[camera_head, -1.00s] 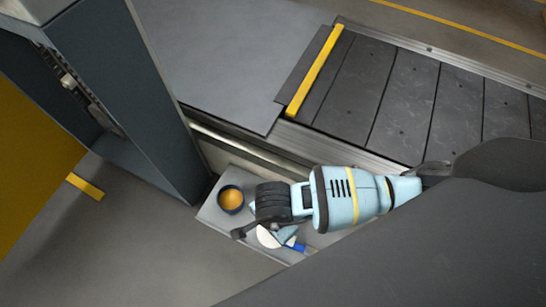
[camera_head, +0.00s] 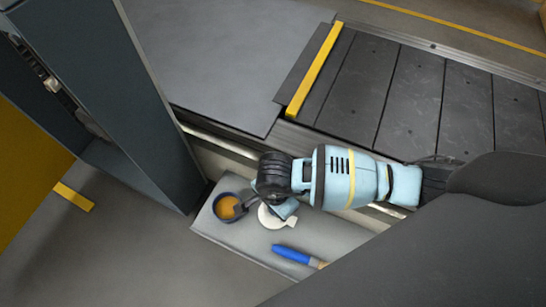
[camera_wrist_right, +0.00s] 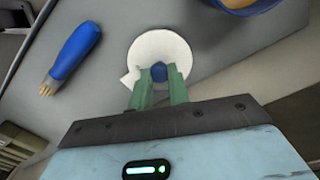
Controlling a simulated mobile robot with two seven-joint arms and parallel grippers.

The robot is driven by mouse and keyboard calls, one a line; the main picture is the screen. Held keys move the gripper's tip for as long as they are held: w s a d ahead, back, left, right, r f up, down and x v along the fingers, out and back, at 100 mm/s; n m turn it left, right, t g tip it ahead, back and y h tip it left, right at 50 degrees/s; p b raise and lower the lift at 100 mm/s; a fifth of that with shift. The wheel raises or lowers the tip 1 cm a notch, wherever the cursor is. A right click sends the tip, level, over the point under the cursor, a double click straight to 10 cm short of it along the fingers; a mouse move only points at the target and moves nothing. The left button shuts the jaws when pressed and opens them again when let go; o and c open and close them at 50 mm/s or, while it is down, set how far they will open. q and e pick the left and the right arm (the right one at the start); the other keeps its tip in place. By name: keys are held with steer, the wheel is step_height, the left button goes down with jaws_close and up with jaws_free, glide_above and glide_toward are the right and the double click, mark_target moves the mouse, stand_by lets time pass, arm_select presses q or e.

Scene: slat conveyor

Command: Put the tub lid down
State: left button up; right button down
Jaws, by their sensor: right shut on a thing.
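The tub lid (camera_head: 272,219) is a white disc with a small tab, partly hidden by my right gripper in the head view. In the right wrist view the lid (camera_wrist_right: 150,46) has a blue knob, and my right gripper (camera_wrist_right: 159,78) is shut on that knob with its green fingers. The lid is just right of the blue tub (camera_head: 219,202), which has orange-yellow contents. The tub (camera_wrist_right: 262,8) also shows at the top right corner of the wrist view. I cannot tell whether the lid touches the grey surface below. My left gripper is not in view.
A brush (camera_head: 291,253) with a blue handle lies on the grey shelf (camera_head: 222,232), right of the lid. The shelf's front part is clear. A slat conveyor (camera_head: 410,95) and a grey plate (camera_head: 225,60) lie behind. A dark post (camera_head: 140,100) stands left.

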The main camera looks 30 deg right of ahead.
steer(key=shift+f, duration=0.3)
steer(key=shift+r, duration=0.1)
steer(key=c, duration=1.3)
jaws_free()
